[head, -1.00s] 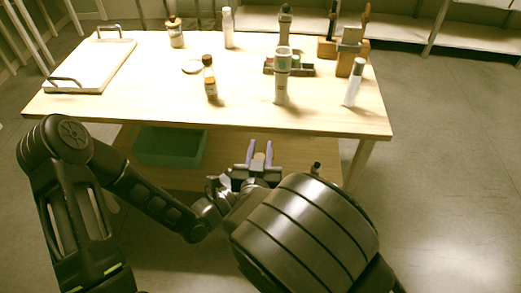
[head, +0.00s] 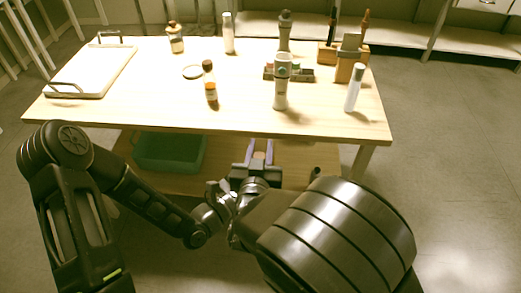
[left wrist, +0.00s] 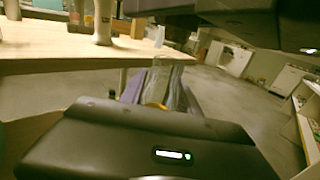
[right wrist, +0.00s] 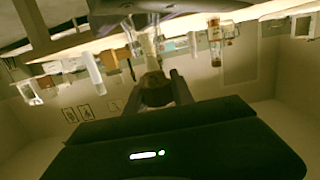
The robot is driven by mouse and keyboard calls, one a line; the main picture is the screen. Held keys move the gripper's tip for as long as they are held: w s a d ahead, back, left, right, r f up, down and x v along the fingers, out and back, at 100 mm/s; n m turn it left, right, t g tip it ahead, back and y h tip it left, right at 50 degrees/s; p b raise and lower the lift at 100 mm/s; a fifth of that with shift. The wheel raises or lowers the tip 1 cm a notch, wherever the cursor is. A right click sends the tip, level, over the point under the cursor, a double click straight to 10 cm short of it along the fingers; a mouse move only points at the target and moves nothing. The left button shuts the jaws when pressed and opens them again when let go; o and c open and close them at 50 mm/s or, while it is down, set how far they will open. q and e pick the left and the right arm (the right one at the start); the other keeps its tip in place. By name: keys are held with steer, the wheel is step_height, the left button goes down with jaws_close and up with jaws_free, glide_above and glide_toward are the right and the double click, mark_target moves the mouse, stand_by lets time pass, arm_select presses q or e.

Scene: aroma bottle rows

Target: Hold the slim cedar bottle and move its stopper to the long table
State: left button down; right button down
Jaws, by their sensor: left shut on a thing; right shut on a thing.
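My right gripper (head: 259,151) is in front of the long table (head: 120,108), near its front edge. In the right wrist view it is shut on a dark brown rounded piece (right wrist: 155,88), which looks like the stopper. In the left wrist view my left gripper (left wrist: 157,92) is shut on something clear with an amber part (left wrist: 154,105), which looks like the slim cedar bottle. The left gripper's fingers and the bottle are hard to make out in the head view. I cannot tell whether bottle and stopper touch.
A white tray (head: 92,72) lies at the left. A green bin (head: 168,152) sits below.

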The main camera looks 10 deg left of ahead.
step_height(320, 180, up, 3)
steer(key=shift+r, duration=0.15)
stand_by(0.5)
